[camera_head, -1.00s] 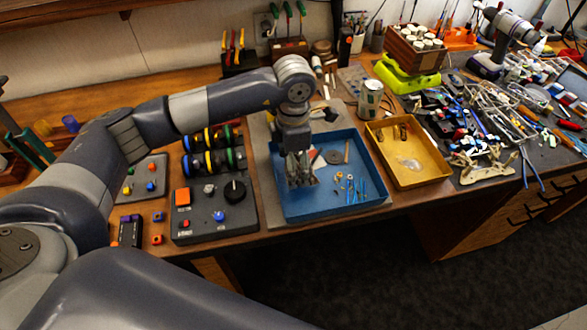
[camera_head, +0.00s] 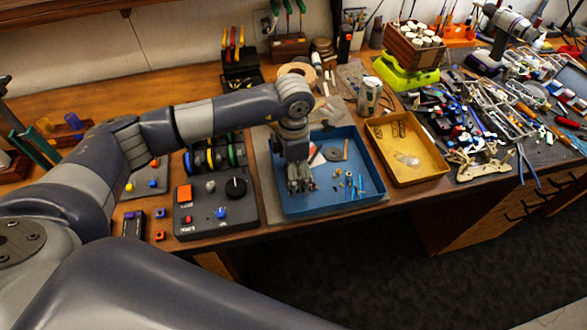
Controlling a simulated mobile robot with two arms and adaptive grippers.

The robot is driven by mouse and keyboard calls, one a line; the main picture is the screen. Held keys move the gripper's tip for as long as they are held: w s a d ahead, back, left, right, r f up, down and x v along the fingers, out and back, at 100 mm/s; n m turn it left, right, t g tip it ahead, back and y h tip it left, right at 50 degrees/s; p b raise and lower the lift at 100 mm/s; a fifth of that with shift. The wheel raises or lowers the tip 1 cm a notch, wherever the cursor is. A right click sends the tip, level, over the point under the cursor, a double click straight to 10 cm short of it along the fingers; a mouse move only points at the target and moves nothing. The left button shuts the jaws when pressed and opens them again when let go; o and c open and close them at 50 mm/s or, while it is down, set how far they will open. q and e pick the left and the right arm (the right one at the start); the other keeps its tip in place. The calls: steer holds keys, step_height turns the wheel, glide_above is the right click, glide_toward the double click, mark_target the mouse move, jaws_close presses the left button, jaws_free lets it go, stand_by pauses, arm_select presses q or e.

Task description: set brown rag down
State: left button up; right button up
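My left gripper (camera_head: 301,184) points down over the left part of the blue tray (camera_head: 335,206). Its fingers are small and dark in this view, and I cannot tell whether they are open or shut. I do not make out a brown rag in or under the gripper, nor elsewhere on the bench. The blue tray holds a grey disc (camera_head: 333,154), small rings and several blue pieces (camera_head: 361,186). My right gripper is not in view.
A yellow tray (camera_head: 417,176) stands right of the blue one, with a can (camera_head: 369,95) behind. A black control box (camera_head: 216,212) is on the left. Tools and clutter (camera_head: 470,120) fill the right side. The bench's front edge runs just before the trays.

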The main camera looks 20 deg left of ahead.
arm_select(q)
steer(key=shift+r, duration=0.1)
steer(key=shift+w+r, duration=0.1)
steer(key=shift+r, duration=0.15)
step_height(320, 180, up, 12)
steer(key=b, duration=0.2)
steer(key=shift+f+b, duration=0.15)
steer(key=shift+b, duration=0.25)
steer(key=shift+f, duration=0.1)
